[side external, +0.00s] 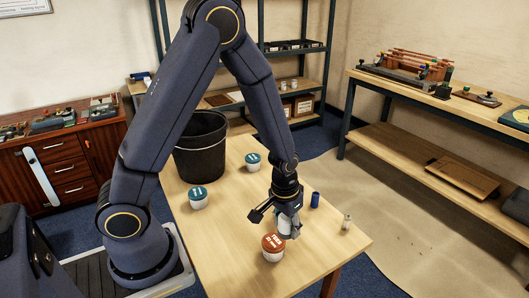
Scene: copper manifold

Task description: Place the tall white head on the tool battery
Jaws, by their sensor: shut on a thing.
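My gripper (287,227) is low over the front part of the wooden table, just behind a red-lidded jar. Its fingers are shut on a pale white piece (285,222), which looks like the tall white head; the fingers and the jar hide part of it. I cannot tell whether the piece touches the table. A dark blue cylinder (315,200), perhaps the tool battery, stands upright just right of my gripper, apart from it. A small pale piece with a narrow top (347,222) stands farther right, near the table's right edge.
The red-lidded jar (273,248) stands close in front of my gripper. Two teal-lidded jars (198,198) (252,161) and a black bucket (201,147) stand farther left and back. The wooden table (235,235) is clear left of the gripper.

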